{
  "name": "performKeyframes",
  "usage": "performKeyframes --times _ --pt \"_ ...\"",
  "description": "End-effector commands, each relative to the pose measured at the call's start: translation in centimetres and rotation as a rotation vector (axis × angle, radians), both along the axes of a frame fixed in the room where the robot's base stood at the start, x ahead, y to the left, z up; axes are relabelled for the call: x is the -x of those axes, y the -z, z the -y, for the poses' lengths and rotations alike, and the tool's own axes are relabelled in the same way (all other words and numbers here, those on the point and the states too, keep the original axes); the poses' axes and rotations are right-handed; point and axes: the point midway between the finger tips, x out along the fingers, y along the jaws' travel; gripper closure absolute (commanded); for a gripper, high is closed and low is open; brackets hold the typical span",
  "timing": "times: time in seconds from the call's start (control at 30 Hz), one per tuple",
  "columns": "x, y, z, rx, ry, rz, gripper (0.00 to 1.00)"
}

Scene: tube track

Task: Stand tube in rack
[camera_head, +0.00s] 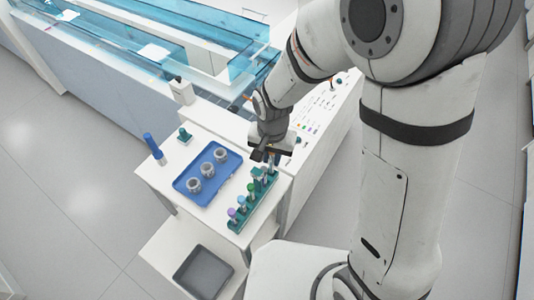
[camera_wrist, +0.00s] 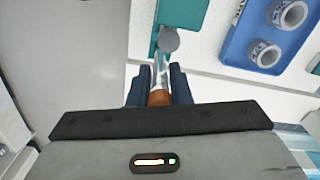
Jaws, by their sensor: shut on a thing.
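A teal rack (camera_head: 238,221) stands along the right edge of the white table in the head view; several tubes with purple and green caps stand in it. My gripper (camera_head: 262,156) is above the rack's far end. In the wrist view my gripper (camera_wrist: 159,92) is shut on a clear tube (camera_wrist: 160,70) with an orange-brown cap. The tube's body points toward a round grey thing (camera_wrist: 168,40) at the teal rack (camera_wrist: 190,12). I cannot tell whether the tube touches the rack or is in a hole.
A blue tray (camera_head: 182,187) with several grey ring-shaped holders lies left of the rack. A blue cylinder (camera_head: 152,145) and a small teal block (camera_head: 184,138) stand behind. A grey bin (camera_head: 203,271) sits on the lower shelf. Clear blue track walls (camera_head: 170,35) lie beyond.

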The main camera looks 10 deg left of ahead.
Motion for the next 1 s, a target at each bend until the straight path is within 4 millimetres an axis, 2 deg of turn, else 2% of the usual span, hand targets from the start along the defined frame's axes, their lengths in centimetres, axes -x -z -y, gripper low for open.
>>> performKeyframes --times 1.0 --pt "0.0 1.3 0.0 0.0 0.001 0.0 0.98"
